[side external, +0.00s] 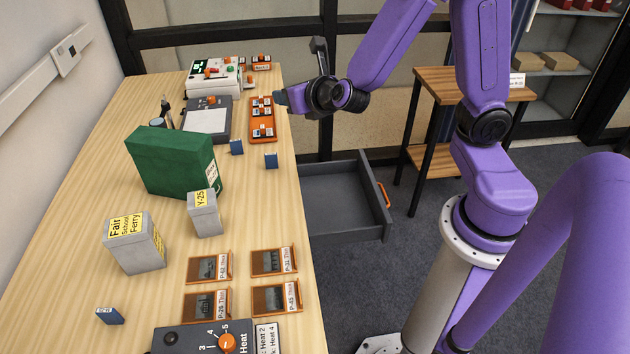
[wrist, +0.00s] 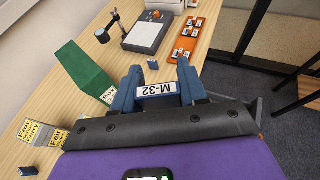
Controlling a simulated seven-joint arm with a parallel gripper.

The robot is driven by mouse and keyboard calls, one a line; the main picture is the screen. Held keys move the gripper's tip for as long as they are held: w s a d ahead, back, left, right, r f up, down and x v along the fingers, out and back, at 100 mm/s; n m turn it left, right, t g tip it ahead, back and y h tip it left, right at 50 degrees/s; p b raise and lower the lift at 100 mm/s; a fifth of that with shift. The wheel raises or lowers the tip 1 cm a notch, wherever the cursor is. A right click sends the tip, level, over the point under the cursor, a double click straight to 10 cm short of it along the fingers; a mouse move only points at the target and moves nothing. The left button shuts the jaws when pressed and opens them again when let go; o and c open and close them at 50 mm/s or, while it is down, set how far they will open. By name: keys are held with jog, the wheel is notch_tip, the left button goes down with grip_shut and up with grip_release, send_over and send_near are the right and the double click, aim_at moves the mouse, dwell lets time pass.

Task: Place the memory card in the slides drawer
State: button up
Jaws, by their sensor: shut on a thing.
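My gripper (side external: 283,98) is at the far right edge of the table in the side view, left of the purple wrist. In the wrist view its blue fingers (wrist: 157,88) are shut on a small card with a white label reading M-32 (wrist: 157,90), which I take as the memory card. The label is upside down there; the card's body is mostly hidden. An open grey drawer (side external: 335,232) with an orange handle (side external: 384,195) juts out below the table's right edge, below and right of my gripper. Its visible inside looks empty, and no label shows on it.
Small blue cards stand on the table (side external: 236,147), (side external: 271,160), with another near the front (side external: 110,315). A green box (side external: 172,160), grey boxes (side external: 134,243), (side external: 204,214), orange-brown slide holders (side external: 210,267) and an orange tray (side external: 262,120) occupy the tabletop. A wooden stand (side external: 455,80) is at right.

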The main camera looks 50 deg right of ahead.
jog(key=s+d+f+m+g+h, duration=0.4)
jog(key=d+f+m, duration=0.1)
jog(key=d, duration=0.3)
jog(key=s+d+f+m+g+h, duration=0.3)
jog(key=s+d+f+m+h, duration=0.1)
jog(key=d, duration=0.3)
jog(key=s+d+f+m+g+y, duration=0.1)
jog(key=s+d+f+m+g, duration=0.15)
jog(key=s+m+g, duration=0.45)
jog(key=s+d+f+m+g, duration=0.1)
jog(key=s+f+m+g, duration=0.2)
jog(key=s+m+g, duration=0.45)
jog(key=s+a+f+m+g+y, duration=0.1)
jog(key=s+a+m+g+y, duration=0.3)
jog(key=s+a+m+y, duration=0.4)
jog(key=a+m+y, duration=0.5)
jog(key=y, duration=0.4)
jog(key=m+t+y, duration=0.7)
jog(key=m+t, duration=1.1)
jog(key=m, duration=0.1)
send_over(321, 221)
jog(key=shift+n, duration=0.25)
jog(key=f, duration=1.7)
jog(key=shift+s, duration=0.3)
jog(key=shift+w+f, duration=0.2)
jog(key=shift+f, duration=1.65)
